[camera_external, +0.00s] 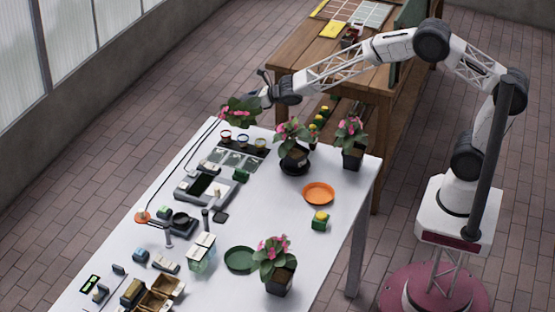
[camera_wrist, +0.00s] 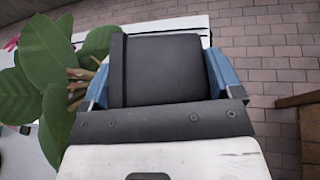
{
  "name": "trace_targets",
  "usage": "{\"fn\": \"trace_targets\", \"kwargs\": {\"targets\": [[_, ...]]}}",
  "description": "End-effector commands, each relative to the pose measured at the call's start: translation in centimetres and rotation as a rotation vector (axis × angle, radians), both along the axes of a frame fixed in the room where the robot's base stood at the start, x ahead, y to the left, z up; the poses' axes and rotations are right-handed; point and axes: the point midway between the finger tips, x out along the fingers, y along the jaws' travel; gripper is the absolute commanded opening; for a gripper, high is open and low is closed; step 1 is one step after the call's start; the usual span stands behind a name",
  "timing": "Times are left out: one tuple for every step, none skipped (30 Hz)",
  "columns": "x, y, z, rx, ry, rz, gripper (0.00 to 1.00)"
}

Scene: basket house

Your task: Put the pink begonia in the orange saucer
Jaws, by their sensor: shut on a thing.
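My gripper (camera_external: 264,94) is at the far end of the white table, raised above it. In the wrist view its blue fingers (camera_wrist: 160,80) are shut on the black pot (camera_wrist: 165,70) of a pink begonia. Large green leaves (camera_wrist: 42,65) and a bit of pink flower are left of the pot there. The held begonia's foliage (camera_external: 239,111) shows left of the gripper in the external view; its pot is hard to make out there. The orange saucer (camera_external: 319,194) lies empty near the table's right edge, well away from the gripper.
Potted begonias stand near the saucer: one on a dark saucer (camera_external: 293,169), one at the right edge (camera_external: 351,140), one in front (camera_external: 277,265). A small yellow-topped plant (camera_external: 320,220) and an empty green saucer (camera_external: 240,259) are nearby. Devices and boxes crowd the left side.

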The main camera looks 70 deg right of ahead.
Motion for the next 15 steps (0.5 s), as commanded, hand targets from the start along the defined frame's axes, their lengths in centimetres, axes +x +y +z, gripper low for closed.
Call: {"fn": "trace_targets", "kwargs": {"targets": [[0.4, -1.6, 0.0, -0.001, -0.001, -0.021, 0.54], [0.6, -2.5, 0.0, -0.001, -0.001, -0.032, 0.54], [0.7, -3.6, -0.1, -0.001, -0.001, -0.047, 0.54], [0.9, -4.3, -0.2, 0.000, -0.001, -0.056, 0.54], [1.0, -5.0, -0.3, 0.000, 0.000, -0.063, 0.54], [1.1, -6.0, -0.5, 0.000, -0.001, -0.074, 0.54], [1.2, -6.6, -0.7, 0.000, 0.000, -0.079, 0.54], [1.3, -7.3, -0.8, -0.001, 0.000, -0.084, 0.54], [1.4, -8.1, -1.2, -0.002, 0.001, -0.088, 0.54], [1.4, -8.7, -1.6, 0.000, 0.001, -0.089, 0.54], [1.4, -9.2, -2.0, 0.001, 0.001, -0.090, 0.54], [1.4, -9.9, -2.7, -0.001, 0.001, -0.085, 0.54], [1.4, -10.4, -3.2, -0.001, 0.002, -0.080, 0.54], [1.3, -10.8, -3.9, -0.001, 0.002, -0.072, 0.54], [1.2, -11.1, -4.7, -0.001, 0.003, -0.059, 0.54]]}}
